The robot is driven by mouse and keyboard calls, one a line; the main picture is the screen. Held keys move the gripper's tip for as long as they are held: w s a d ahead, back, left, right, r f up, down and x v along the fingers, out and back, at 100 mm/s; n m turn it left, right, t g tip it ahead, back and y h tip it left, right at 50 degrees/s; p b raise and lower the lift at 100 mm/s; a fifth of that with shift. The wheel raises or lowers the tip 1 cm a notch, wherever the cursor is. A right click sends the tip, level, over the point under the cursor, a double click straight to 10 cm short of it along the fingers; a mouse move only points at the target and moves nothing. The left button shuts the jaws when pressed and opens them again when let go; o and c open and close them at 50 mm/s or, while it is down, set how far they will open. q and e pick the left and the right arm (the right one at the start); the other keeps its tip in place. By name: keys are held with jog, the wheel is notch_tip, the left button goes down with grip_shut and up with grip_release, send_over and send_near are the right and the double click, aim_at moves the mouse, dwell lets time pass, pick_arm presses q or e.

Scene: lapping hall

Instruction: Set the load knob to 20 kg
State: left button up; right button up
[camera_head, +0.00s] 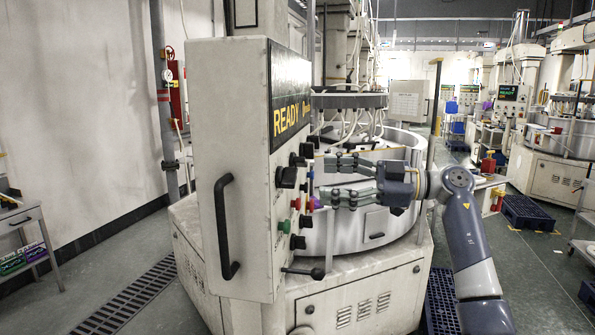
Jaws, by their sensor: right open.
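The control panel (290,115) of the lapping machine faces right and shows at a steep slant, with a lit display (290,115) reading READY. Below the display are several black knobs; the largest-looking is the near upper knob (287,177). I cannot read any labels or scale, so I cannot tell which is the load knob or its setting. My right gripper (326,179) comes in from the right, its fingers apart and pointing left at the panel. Its fingertips are close to the controls; no contact is clear. My left gripper is out of view.
Red and green buttons (284,226) and a black lever (303,272) sit lower on the panel. A black handle (226,226) is on the cabinet side. The round lapping tub (345,235) stands behind my gripper. Floor at right is partly open, with a blue pallet (527,212).

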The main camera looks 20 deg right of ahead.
aim_at(296, 177)
jog(key=p+x, duration=0.1)
jog(key=x, duration=0.3)
jog(key=shift+r, duration=0.15)
jog(key=p+x, duration=0.1)
jog(key=x, duration=0.2)
jog(key=shift+w, duration=0.25)
jog(key=shift+a+f, duration=0.1)
jog(key=shift+f, duration=0.1)
jog(key=shift+c, duration=1.4)
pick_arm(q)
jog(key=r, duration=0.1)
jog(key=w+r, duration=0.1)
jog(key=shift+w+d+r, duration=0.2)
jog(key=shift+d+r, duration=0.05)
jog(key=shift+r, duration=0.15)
pick_arm(e)
jog(key=c, duration=0.8)
